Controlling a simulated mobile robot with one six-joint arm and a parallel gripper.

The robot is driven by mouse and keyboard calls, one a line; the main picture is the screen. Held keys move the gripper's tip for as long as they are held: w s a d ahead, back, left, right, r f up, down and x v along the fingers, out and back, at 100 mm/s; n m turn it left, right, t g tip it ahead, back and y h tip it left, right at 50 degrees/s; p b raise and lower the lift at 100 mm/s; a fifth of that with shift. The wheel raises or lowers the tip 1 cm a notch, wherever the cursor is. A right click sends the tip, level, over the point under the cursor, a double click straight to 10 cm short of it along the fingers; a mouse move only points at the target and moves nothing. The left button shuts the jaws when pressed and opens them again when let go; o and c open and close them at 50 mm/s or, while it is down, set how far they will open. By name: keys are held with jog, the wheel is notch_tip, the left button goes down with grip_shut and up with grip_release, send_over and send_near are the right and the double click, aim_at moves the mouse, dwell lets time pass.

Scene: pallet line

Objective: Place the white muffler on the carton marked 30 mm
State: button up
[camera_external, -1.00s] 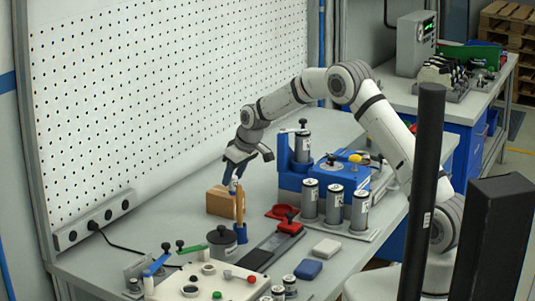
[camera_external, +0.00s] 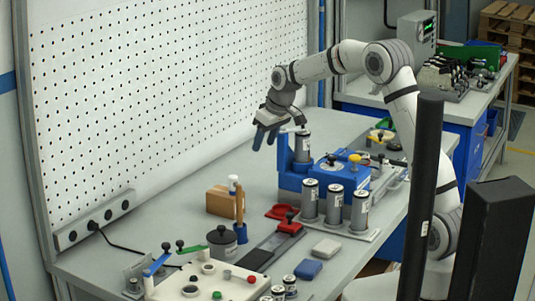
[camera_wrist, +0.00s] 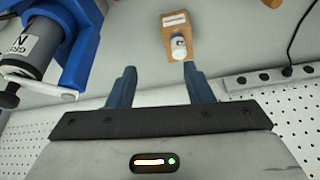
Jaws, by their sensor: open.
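The white muffler (camera_external: 233,183) is a small pale cylinder standing at the brown carton (camera_external: 219,202) on the bench. The wrist view shows the white muffler (camera_wrist: 179,47) at one end of the carton (camera_wrist: 177,22), beyond the fingertips. The carton has a pale label, but its marking is too small to read. My gripper (camera_external: 265,137) is open and empty, raised above the bench to the right of and clear of the carton. Its two blue fingers (camera_wrist: 159,70) show apart in the wrist view with nothing between them.
A blue fixture (camera_external: 322,180) with a grey cylinder stands right of the carton. Several grey cylinders (camera_external: 334,203) stand in front of it. The pegboard (camera_external: 170,90) rises behind.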

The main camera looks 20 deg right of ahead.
jog(key=s+d+r+m+h, duration=0.1)
jog(key=s+d+r+m, duration=0.15)
jog(key=s+d, duration=0.6)
jog(key=s+d+r+m, duration=0.1)
jog(key=s+d+r, duration=0.3)
jog(key=s+d, duration=0.5)
jog(key=s+d+f+m, duration=0.1)
jog(key=s+d, duration=0.3)
jog(key=s, duration=0.4)
jog(key=s+d+f+m+h, duration=0.1)
jog(key=s+d+f+m, duration=0.1)
jog(key=s+d, duration=0.3)
jog(key=s, duration=0.3)
jog(key=shift+s+d+f+h, duration=0.2)
jog(key=shift+d+f+h, duration=0.05)
jog(key=shift+h, duration=0.05)
jog(key=shift+m, duration=0.25)
